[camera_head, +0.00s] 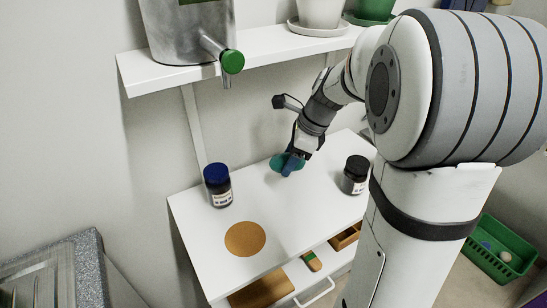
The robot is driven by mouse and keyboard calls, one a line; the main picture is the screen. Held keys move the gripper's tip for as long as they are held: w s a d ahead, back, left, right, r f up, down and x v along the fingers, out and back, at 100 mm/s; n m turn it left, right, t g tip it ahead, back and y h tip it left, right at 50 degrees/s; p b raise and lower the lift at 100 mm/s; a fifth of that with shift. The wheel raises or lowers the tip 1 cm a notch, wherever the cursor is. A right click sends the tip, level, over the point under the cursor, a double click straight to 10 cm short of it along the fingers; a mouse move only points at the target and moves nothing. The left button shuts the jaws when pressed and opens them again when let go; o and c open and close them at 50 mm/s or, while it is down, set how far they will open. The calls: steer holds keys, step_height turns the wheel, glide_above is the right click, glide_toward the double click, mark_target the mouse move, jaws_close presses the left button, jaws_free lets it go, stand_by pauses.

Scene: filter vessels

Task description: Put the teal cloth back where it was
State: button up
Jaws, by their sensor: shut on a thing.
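The teal cloth (279,162) is bunched at my gripper (292,166), over the back middle of the white table (195,232). My gripper points down and is shut on the cloth. The fingers partly cover the cloth. I cannot tell whether the cloth touches the tabletop.
A dark jar with a blue lid (218,186) stands left of my gripper, and a jar with a black lid (355,175) stands right. A round cork mat (245,239) lies at the front left. A shelf (140,75) with a metal tapped vessel (185,35) hangs above. A drawer below is open.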

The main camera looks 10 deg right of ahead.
mark_target(278, 180)
steer(key=shift+w+a, duration=0.2)
steer(key=shift+w, duration=0.3)
steer(key=shift+w+a, duration=0.15)
steer(key=shift+w, duration=0.35)
steer(key=shift+w+f, duration=0.15)
steer(key=shift+f, duration=0.75)
step_height(278, 180, down, 4)
steer(key=shift+f, duration=0.15)
steer(key=shift+w+f, duration=0.15)
steer(key=shift+f, duration=0.35)
